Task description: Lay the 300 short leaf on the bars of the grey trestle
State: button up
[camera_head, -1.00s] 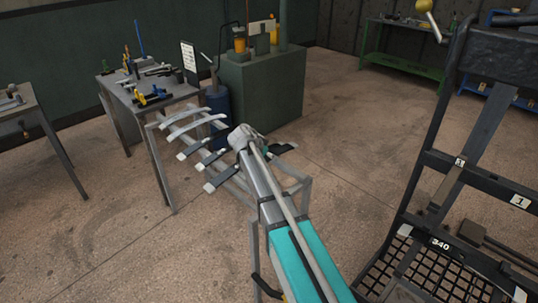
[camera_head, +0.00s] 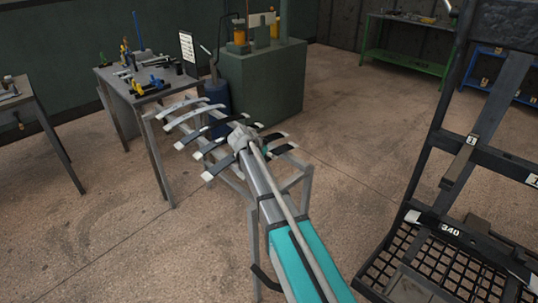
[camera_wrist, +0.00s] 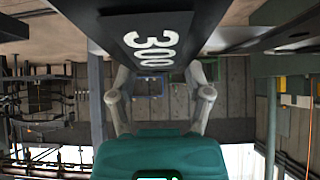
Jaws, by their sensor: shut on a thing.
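The 300 short leaf (camera_wrist: 152,38) is a dark flat strip marked "300" in white, seen large at the top of the wrist view. My gripper (camera_wrist: 161,76) is shut on it, with one finger at each side. In the head view my gripper (camera_head: 240,137) is over the grey trestle (camera_head: 158,165), at the right part of its bars. Several pale and dark leaves lie across the bars, their ends showing left and right of my wrist. Which dark strip there is the 300 leaf, and whether it touches the bars, I cannot tell.
A workbench with tools (camera_head: 150,93) stands behind the trestle at left, beside a green cabinet (camera_head: 265,85) and a blue cylinder (camera_head: 216,93). A black rack (camera_head: 425,160) with a "340" label stands at right. The floor between is clear.

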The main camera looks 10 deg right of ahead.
jog(key=shift+f+b, duration=0.85)
jog(key=shift+f, duration=0.2)
jog(key=o, duration=1.3)
jog(key=shift+r, duration=0.1)
notch_tip(320, 180, up, 9)
jog(key=p, duration=0.9)
jog(key=shift+r, duration=0.15)
